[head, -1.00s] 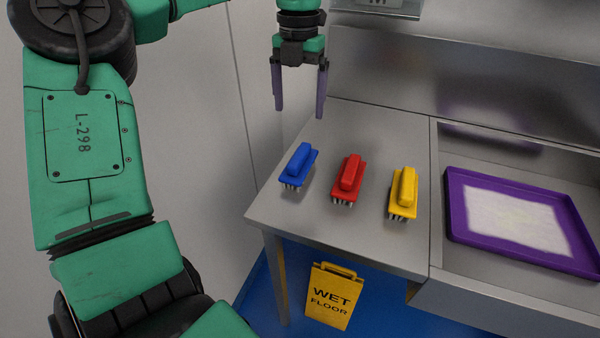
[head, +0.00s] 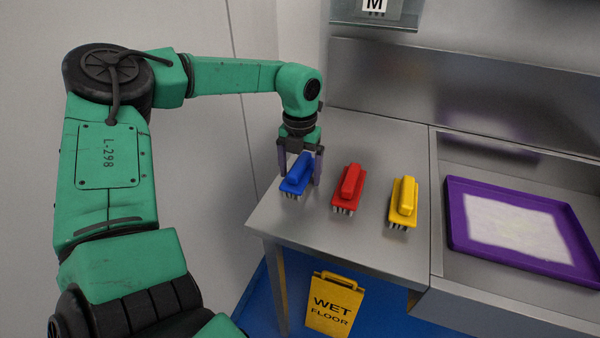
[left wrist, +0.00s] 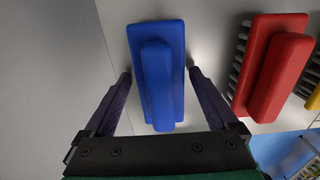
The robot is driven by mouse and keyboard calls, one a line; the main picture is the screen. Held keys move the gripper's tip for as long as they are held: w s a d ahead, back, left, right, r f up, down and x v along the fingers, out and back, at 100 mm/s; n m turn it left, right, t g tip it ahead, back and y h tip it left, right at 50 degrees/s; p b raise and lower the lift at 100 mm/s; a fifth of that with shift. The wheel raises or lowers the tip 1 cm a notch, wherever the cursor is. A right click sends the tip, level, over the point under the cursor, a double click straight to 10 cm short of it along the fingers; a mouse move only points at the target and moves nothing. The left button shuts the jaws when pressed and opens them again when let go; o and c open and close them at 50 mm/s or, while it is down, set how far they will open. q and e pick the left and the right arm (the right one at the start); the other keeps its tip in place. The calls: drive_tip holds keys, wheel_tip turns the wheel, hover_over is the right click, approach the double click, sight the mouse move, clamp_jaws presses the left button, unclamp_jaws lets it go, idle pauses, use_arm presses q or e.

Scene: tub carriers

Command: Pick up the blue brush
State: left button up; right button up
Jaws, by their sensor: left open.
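The blue brush (head: 298,174) lies bristles down near the left end of the steel table. My left gripper (head: 301,180) is over it, pointing down, with one finger on each side of its handle. In the left wrist view the blue brush (left wrist: 160,75) sits between the two open fingers of my left gripper (left wrist: 160,82), with a gap visible on each side. The fingers are apart and not closed on it. My right gripper is not in view.
A red brush (head: 348,187) stands close to the right of the blue one, and a yellow brush (head: 403,200) is further right. A purple tray (head: 457,217) lies in the recessed section at right. A yellow wet floor sign (head: 331,303) stands below the table's front edge.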

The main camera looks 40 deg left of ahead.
use_arm(q)
drive_tip(key=shift+r, duration=0.15)
drive_tip(key=c, duration=1.4)
